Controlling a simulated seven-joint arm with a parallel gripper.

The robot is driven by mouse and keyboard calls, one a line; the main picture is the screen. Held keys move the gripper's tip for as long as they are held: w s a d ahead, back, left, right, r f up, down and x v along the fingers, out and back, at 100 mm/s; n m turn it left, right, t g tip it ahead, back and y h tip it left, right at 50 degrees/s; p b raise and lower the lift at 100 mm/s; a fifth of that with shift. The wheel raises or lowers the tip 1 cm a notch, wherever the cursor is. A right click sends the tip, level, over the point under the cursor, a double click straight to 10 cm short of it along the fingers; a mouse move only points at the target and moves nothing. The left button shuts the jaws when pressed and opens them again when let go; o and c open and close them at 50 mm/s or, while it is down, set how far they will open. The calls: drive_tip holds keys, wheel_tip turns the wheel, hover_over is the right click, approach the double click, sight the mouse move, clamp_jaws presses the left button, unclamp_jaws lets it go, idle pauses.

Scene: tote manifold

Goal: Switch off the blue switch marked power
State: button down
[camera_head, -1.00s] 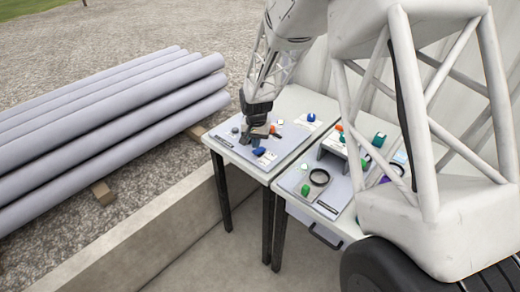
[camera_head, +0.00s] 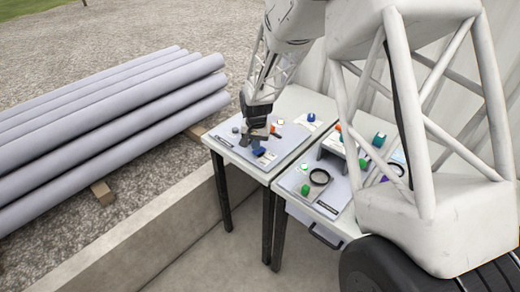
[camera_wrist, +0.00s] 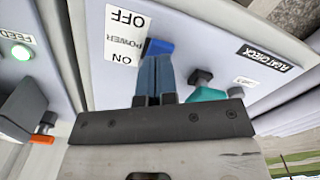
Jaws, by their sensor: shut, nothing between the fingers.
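The blue switch (camera_wrist: 160,46) is on a light grey panel (camera_wrist: 225,25) in the wrist view, beside a white label (camera_wrist: 126,36) reading OFF, POWER, ON. OFF is at the label's top in this view and ON at its bottom. My gripper (camera_wrist: 156,62) is shut and empty. Its fingertips are at the near side of the blue switch and hide its lower part; I cannot tell whether they touch it. The lever's exact setting is unclear. In the head view, my gripper (camera_head: 254,146) is low over the left table, just above the blue switch (camera_head: 259,152).
A black knob (camera_wrist: 201,77) and a teal knob (camera_wrist: 207,95) sit right of the fingers. A lit green FEED button (camera_wrist: 20,52) and an orange-tipped lever (camera_wrist: 42,140) are left. A second table (camera_head: 322,208) holds more controls. Grey pipes (camera_head: 110,100) lie beyond the low wall.

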drive_tip(key=shift+f, duration=0.95)
idle(0.9)
drive_tip(key=shift+r, duration=0.1)
drive_tip(key=shift+r, duration=3.4)
drive_tip(key=shift+s+r, duration=0.1)
drive_tip(key=shift+s+d+r, duration=0.15)
drive_tip(key=shift+r, duration=0.15)
drive_tip(key=s+d+r+n+t, duration=0.1)
drive_tip(key=s+d+r, duration=0.3)
drive_tip(key=s+r, duration=0.4)
drive_tip(key=s+d+r, duration=0.4)
drive_tip(key=s+r, duration=0.1)
drive_tip(key=s, duration=0.6)
drive_tip(key=s+d+r+n+t, duration=0.1)
drive_tip(key=s+d+r, duration=0.3)
drive_tip(key=s+r, duration=0.4)
drive_tip(key=s+d, duration=0.3)
drive_tip(key=s, duration=1.1)
drive_tip(key=shift+f+n+t, duration=0.3)
drive_tip(key=shift+n, duration=0.1)
